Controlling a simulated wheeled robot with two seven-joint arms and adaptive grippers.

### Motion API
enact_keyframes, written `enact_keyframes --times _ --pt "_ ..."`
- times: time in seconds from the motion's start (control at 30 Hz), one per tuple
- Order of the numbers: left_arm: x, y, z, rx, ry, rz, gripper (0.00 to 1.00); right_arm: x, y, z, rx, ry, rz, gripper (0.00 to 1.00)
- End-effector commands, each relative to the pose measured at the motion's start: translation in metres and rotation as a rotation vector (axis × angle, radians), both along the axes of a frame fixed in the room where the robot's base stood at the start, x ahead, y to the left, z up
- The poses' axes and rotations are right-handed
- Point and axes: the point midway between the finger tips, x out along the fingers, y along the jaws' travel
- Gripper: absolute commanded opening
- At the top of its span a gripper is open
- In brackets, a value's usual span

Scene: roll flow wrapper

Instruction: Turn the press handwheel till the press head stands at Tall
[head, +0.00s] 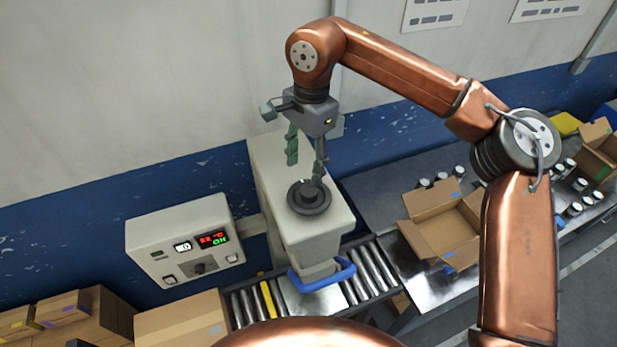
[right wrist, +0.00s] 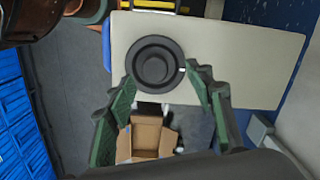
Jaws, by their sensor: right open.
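The press handwheel (head: 309,197) is a dark round wheel on top of the pale press housing (head: 265,160). It also shows in the right wrist view (right wrist: 155,63), with a small white mark at its right rim. My right gripper (head: 306,168) is open, pointing down just above the wheel. In the right wrist view its green-padded fingers (right wrist: 165,105) spread apart, with the wheel beyond and between their tips; I cannot tell whether they touch it. The blue-edged press head (head: 322,277) stands over the roller conveyor. No Tall marking is readable. My left gripper is not in view.
A control box (head: 184,240) with a lit red and green display is left of the press. An open carton (head: 440,225) and several cans lie on the metal table at right. Cardboard boxes (head: 180,322) stand at lower left. The wall is close behind the press.

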Motion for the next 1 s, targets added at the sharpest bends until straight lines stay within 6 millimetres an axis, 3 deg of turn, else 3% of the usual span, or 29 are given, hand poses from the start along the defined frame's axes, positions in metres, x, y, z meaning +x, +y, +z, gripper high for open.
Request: enact_keyframes --times 0.17,0.63,1.0 --pt "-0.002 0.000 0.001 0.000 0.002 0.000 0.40 -0.006 -0.010 0.004 -0.076 -0.037 0.039 0.49" --pt "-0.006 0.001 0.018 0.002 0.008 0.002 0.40 -0.006 -0.010 -0.059 -0.074 -0.037 0.038 0.49" --pt "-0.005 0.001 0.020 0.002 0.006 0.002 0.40 -0.006 -0.008 -0.070 -0.072 -0.038 0.039 0.49"
